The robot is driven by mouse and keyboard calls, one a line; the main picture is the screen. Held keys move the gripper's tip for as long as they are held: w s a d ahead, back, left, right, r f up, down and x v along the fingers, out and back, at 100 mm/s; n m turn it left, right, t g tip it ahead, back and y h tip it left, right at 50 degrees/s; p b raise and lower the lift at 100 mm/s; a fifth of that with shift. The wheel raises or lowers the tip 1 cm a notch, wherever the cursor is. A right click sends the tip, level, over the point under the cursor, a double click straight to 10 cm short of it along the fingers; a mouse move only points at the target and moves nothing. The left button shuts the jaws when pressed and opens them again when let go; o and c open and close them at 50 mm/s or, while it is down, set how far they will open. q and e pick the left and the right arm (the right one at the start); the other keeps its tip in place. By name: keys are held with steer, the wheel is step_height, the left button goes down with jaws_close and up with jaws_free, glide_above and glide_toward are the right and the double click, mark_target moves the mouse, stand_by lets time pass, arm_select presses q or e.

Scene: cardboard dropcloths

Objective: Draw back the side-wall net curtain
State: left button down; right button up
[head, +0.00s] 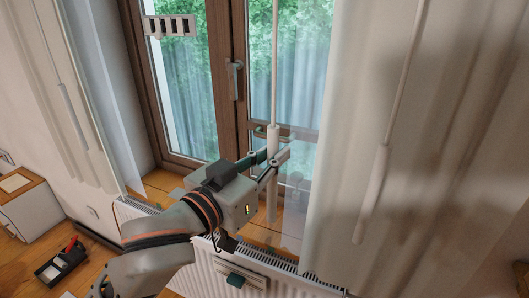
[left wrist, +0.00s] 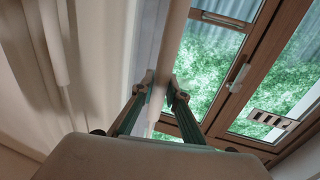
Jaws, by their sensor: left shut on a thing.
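A pale net curtain (head: 335,120) hangs in folds to the right of the window. Another pale curtain (head: 85,95) hangs at the left. A thin white draw rod with a thicker handle (head: 274,138) hangs upright in front of the window; it also shows in the left wrist view (left wrist: 174,40). My left gripper (head: 270,165) is shut on this handle, with one finger on either side in the left wrist view (left wrist: 162,88). The rod's upper end is out of view, so I cannot tell which curtain it joins. My right gripper is not in view.
A second draw rod (head: 372,190) hangs on the right curtain, and a third (head: 72,110) at the left. The brown-framed window (head: 228,60) has a handle (head: 236,80). A white radiator (head: 275,272) stands below the wooden sill. A dark box (head: 62,262) and a cabinet (head: 28,208) are at the left.

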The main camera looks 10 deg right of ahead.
arm_select(q)
steer(key=shift+s+d, duration=0.5)
steer(key=shift+d, duration=0.2)
steer(key=shift+r, duration=0.1)
steer(key=c, duration=2)
jaws_free()
steer(key=shift+v, duration=3.8)
